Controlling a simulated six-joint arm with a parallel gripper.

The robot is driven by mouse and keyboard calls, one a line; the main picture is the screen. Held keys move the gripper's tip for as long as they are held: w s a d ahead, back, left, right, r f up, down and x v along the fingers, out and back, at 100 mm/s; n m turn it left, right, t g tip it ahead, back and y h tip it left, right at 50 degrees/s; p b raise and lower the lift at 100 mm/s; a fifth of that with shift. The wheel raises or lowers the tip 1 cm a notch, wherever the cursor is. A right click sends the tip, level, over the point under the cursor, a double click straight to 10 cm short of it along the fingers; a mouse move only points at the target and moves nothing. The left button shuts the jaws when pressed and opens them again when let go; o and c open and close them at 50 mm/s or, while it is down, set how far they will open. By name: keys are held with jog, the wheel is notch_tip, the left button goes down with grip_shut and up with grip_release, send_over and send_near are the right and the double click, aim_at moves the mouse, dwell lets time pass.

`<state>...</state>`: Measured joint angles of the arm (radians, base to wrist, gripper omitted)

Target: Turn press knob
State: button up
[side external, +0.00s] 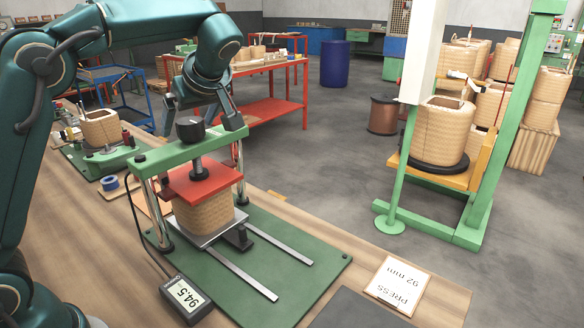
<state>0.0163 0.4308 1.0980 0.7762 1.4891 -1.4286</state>
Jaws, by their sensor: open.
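The press knob (190,129) is a black round knob on top of the green press crossbar (160,156). A screw runs below it to a red pressing plate (200,182), which rests on a tan wound coil (204,212). My gripper (203,122) points down at the knob from behind, its dark fingers spread to either side of it. It is open; whether a finger touches the knob cannot be told. A small readout (187,299) on a cable shows 94.5.
The press stands on a green baseplate (305,250) with two rails on a wooden bench. A card (398,281) reads "PRESS 92 mm". Another coil (101,128) stands in a fixture at left. A green frame with a coil (440,130) stands beyond the bench.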

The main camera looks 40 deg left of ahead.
aim_at(195, 121)
jog(key=m+t+h, duration=0.1)
jog(key=m+t, duration=0.3)
jog(key=m, duration=0.1)
jog(key=shift+s+a+m+h, duration=0.1)
jog(key=shift+m+h, duration=0.2)
jog(key=shift+h, duration=0.1)
jog(key=shift+m+t+h, duration=0.6)
jog(key=shift+m+h, duration=0.15)
jog(key=shift+m, duration=0.55)
jog(key=shift+m+t+h, duration=0.6)
jog(key=shift+m+h, duration=0.15)
jog(key=shift+m, duration=0.55)
jog(key=shift+m+h, duration=0.4)
jog(key=shift+m, duration=0.1)
jog(key=shift+t, duration=0.3)
jog(key=v, duration=0.3)
jog(key=d+v, duration=0.1)
jog(key=v, duration=0.1)
jog(key=shift+d+r, duration=0.1)
jog(key=shift+r, duration=0.2)
jog(key=s+d+f+m+g+h, duration=0.1)
jog(key=s+d+f+m+h, duration=0.1)
jog(key=s+d+f, duration=0.3)
jog(key=s+d+m+h, duration=0.15)
jog(key=s+d, duration=0.25)
jog(key=d, duration=0.4)
jog(key=s+f+g, duration=0.2)
jog(key=s+f, duration=0.3)
jog(key=shift+d+f+m, duration=0.15)
jog(key=shift+f+m, duration=0.2)
